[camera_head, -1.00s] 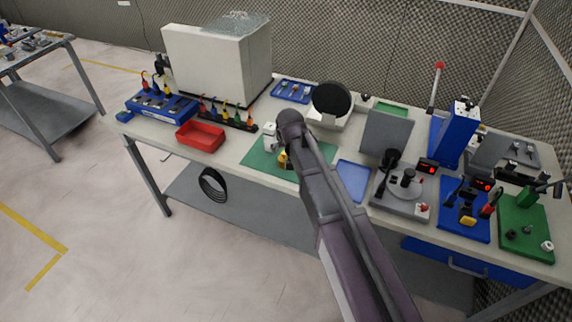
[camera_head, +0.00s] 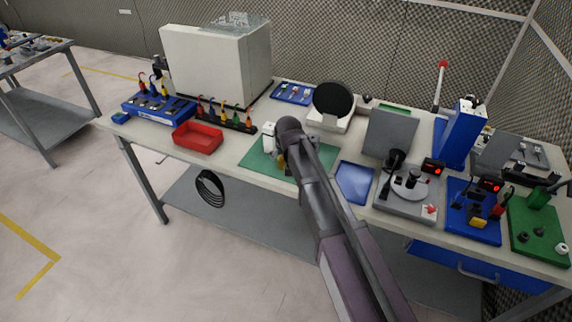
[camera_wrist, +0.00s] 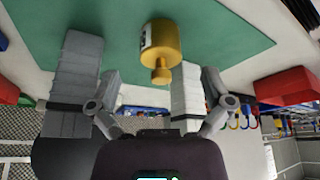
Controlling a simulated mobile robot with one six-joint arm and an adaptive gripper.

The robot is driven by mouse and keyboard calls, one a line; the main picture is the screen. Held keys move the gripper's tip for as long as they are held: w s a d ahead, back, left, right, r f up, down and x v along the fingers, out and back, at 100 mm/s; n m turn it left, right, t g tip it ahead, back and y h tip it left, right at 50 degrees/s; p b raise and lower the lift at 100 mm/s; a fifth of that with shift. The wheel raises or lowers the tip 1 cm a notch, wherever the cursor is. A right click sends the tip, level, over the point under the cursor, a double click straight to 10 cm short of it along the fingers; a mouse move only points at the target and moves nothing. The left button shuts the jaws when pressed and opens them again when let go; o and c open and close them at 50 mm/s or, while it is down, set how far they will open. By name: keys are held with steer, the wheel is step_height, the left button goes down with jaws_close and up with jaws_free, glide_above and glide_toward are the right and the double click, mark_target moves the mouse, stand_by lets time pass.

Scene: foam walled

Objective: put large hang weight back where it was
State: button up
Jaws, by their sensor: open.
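A gold hang weight (camera_wrist: 161,45) with a knob and a dark marking on its side is on the green mat (camera_wrist: 215,35). In the head view, a small part of the weight (camera_head: 281,162) shows beside my arm on the green mat (camera_head: 257,160). My gripper (camera_wrist: 132,62) is open, with one finger on each side of the weight in the wrist view. The weight appears nearer the right finger; contact cannot be told. My arm hides most of the gripper in the head view.
A white bottle-like object (camera_head: 268,138) stands close to my gripper. A red bin (camera_head: 198,137) is to the left. A blue mat (camera_head: 355,182) and a grey device (camera_head: 407,203) are to the right. A round black disc on a stand (camera_head: 333,100) is behind.

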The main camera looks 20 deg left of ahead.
mark_target(284, 158)
steer(key=shift+f, duration=0.1)
steer(key=w+f+b, duration=0.1)
steer(key=w+a+f+b, duration=0.1)
steer(key=f+b, duration=0.1)
steer(key=shift+w+a+f+b, duration=0.15)
steer(key=shift+w+f+b, duration=0.1)
steer(key=shift+f+b, duration=0.45)
steer(key=shift+r, duration=0.1)
stand_by(0.5)
steer(key=c, duration=1.3)
steer(key=shift+r, duration=0.15)
